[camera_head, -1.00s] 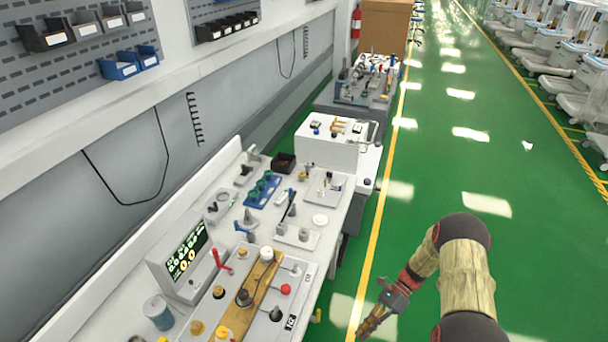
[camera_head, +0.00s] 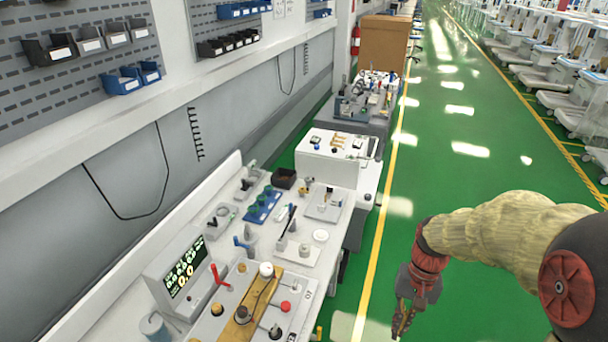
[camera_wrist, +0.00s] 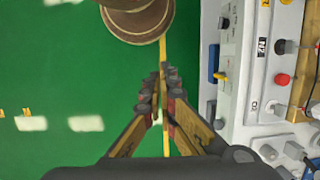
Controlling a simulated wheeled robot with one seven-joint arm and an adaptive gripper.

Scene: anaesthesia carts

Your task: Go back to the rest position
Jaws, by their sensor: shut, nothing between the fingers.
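My gripper (camera_head: 402,318) hangs over the green floor (camera_head: 450,181), to the right of the workbench, with its fingers pointing down. It is shut and empty. In the wrist view its two fingers (camera_wrist: 160,88) come together at the tips over the floor and the yellow line. My arm reaches in from the right edge of the head view. The gripper touches nothing that I can see.
The white workbench (camera_head: 223,218) on the left bears a display (camera_head: 184,268), a panel with coloured knobs and several small parts. A white cabinet (camera_head: 322,168) and grey bench stand beyond it. Carts (camera_head: 560,93) line the right side. The aisle between is clear.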

